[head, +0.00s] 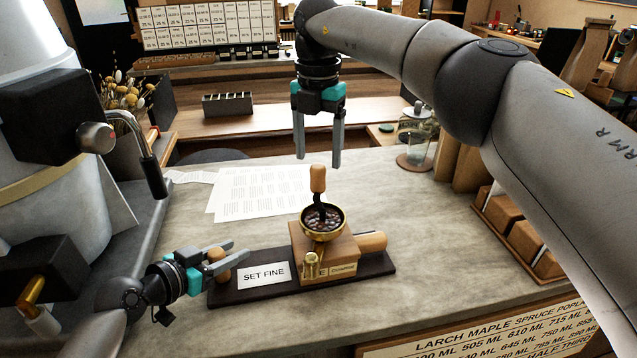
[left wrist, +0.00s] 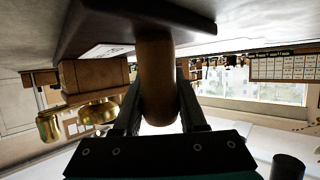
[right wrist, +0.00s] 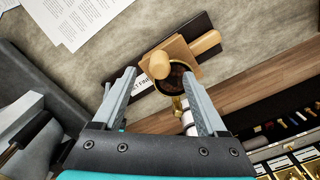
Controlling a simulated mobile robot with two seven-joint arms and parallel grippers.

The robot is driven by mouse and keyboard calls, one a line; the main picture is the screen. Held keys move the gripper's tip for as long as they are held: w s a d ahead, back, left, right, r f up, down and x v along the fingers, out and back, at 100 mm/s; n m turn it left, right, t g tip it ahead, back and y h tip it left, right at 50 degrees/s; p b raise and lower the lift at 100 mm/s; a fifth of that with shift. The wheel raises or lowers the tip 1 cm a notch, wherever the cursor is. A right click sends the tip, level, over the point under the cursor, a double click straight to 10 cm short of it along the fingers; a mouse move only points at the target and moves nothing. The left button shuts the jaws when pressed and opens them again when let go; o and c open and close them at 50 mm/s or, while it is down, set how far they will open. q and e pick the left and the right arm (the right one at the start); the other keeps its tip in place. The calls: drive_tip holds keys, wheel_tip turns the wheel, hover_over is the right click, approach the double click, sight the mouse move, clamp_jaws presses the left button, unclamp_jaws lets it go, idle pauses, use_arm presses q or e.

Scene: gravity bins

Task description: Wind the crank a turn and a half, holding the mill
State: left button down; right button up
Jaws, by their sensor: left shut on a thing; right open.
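The mill is a wooden box (head: 325,247) with a brass bowl of dark beans, on a dark base board (head: 378,262) with a "SET FINE" card (head: 263,275). Its crank rises from the bowl to an upright wooden knob (head: 318,178). The knob also shows in the right wrist view (right wrist: 159,65). My left gripper (head: 222,262) is shut on a wooden post (left wrist: 157,80) at the board's left end. My right gripper (head: 318,152) is open and empty, pointing down above and behind the knob, apart from it. A wooden handle (head: 371,241) lies at the mill's right side.
Printed papers (head: 262,190) lie behind the mill on the grey counter (head: 430,230). A large metal machine (head: 50,130) with a lever stands at the left. A glass jar (head: 415,145) and wooden blocks in a tray (head: 510,222) stand at the right.

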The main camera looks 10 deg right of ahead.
sight(318, 166)
drive_tip(key=shift+f, duration=2.55)
drive_tip(key=shift+c, duration=0.3)
